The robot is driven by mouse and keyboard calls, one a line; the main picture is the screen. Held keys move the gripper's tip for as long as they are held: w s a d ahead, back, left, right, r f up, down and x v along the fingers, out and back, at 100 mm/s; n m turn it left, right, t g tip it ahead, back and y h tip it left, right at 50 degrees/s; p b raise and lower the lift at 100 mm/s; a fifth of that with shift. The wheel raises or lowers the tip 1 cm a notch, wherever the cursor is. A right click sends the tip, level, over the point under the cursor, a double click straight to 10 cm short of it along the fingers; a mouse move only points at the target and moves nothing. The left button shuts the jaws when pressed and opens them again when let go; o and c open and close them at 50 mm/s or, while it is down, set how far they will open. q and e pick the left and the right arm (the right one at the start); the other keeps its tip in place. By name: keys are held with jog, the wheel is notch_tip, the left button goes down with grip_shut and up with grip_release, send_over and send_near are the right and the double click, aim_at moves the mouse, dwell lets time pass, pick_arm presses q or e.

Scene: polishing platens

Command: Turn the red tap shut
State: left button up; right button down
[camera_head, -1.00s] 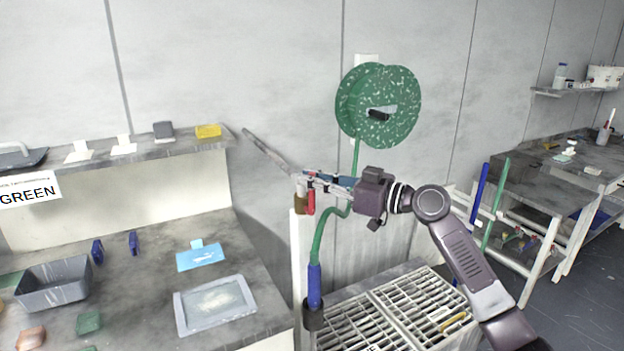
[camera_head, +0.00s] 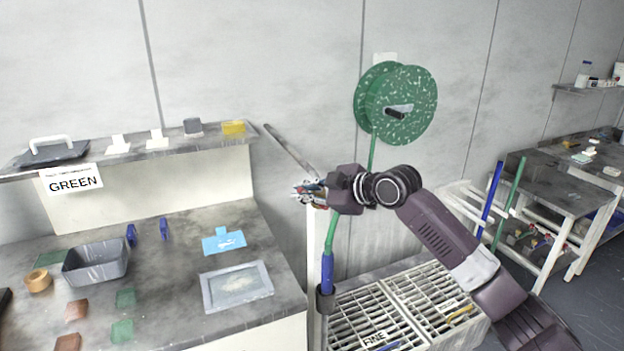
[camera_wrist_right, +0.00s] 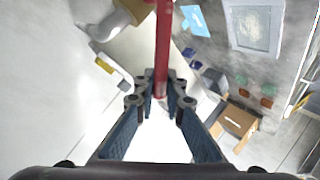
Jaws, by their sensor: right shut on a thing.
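The red tap handle (camera_wrist_right: 163,45) is a long red bar in the right wrist view, running from the top edge down between the fingertips. A brass-coloured part (camera_wrist_right: 137,9) beside it is cut off by the top edge. My right gripper (camera_wrist_right: 161,84) is shut on the lower end of the handle. In the head view my right gripper (camera_head: 309,193) is at the top of the white post (camera_head: 313,265), left of the green hose (camera_head: 332,230). There the gripper hides most of the tap. My left gripper is not in view.
A green hose reel (camera_head: 398,105) hangs on the wall behind my arm. Slatted racks (camera_head: 375,308) stand below it. The bench at left carries a grey bin (camera_head: 95,262), a framed tray (camera_head: 237,287) and small blocks. A shelf (camera_head: 160,150) ends near the post.

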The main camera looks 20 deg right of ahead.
notch_tip(320, 180, down, 6)
jog(key=a+n+h+p, duration=0.2)
jog(key=n+h+p, duration=0.2)
jog(key=p, duration=0.3)
jog(key=shift+a+f+n+g+h, duration=0.2)
jog(key=shift+a+n+g+h, duration=0.15)
jog(key=shift+h, duration=0.45)
jog(key=shift+s+d+f, duration=0.1)
jog(key=c, duration=2)
grip_release()
jog(key=v, duration=1.2)
